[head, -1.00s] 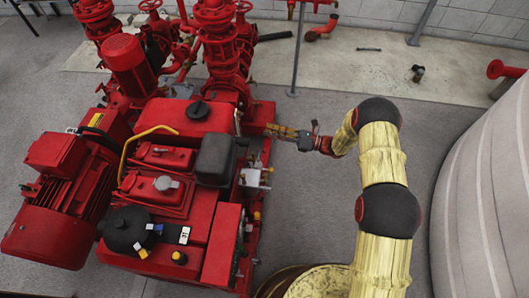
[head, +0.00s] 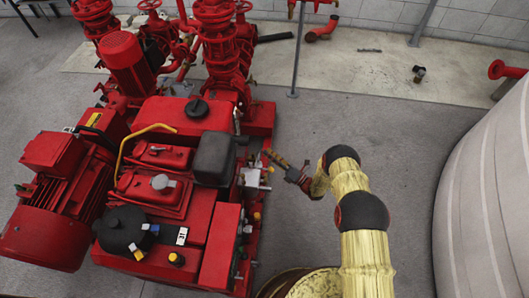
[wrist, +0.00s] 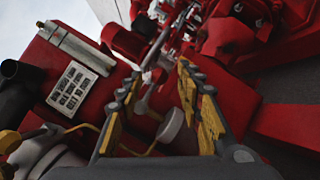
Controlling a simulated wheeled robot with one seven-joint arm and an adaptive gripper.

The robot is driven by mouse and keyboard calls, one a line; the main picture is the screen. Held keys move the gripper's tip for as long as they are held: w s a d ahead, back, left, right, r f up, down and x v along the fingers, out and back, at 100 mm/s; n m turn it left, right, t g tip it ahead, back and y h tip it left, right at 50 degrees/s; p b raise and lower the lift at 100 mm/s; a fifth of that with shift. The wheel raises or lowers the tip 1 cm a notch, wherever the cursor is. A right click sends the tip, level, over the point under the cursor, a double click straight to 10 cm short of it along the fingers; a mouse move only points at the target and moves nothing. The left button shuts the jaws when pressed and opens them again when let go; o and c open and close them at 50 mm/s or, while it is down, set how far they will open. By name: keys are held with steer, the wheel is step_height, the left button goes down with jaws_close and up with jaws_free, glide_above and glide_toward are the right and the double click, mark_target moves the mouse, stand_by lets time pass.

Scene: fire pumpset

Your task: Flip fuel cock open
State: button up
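My gripper (head: 268,153) is at the right side of the red pumpset, with its yellow-padded fingers pointing left toward it. In the wrist view, my gripper (wrist: 158,82) has its two fingers spread apart, with no object clearly held. A cluster of small silver fittings (head: 252,177) with yellow parts sits on the engine's right side, just left of and below my fingertips. I cannot tell for sure which part is the fuel cock. In the wrist view a thin grey rod (wrist: 156,62) and a pale round cap (wrist: 171,124) show between the fingers, beyond them.
The red engine block (head: 222,245) and a black box (head: 214,158) stand left of my gripper. A labelled red panel (wrist: 72,88) shows at left in the wrist view. A large pale tank (head: 490,200) stands at right. Grey floor between is clear.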

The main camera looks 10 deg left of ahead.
steer(key=shift+b+x, duration=0.3)
steer(key=shift+x, duration=1.25)
steer(key=shift+c, duration=0.7)
steer(key=c, duration=0.7)
jaws_close()
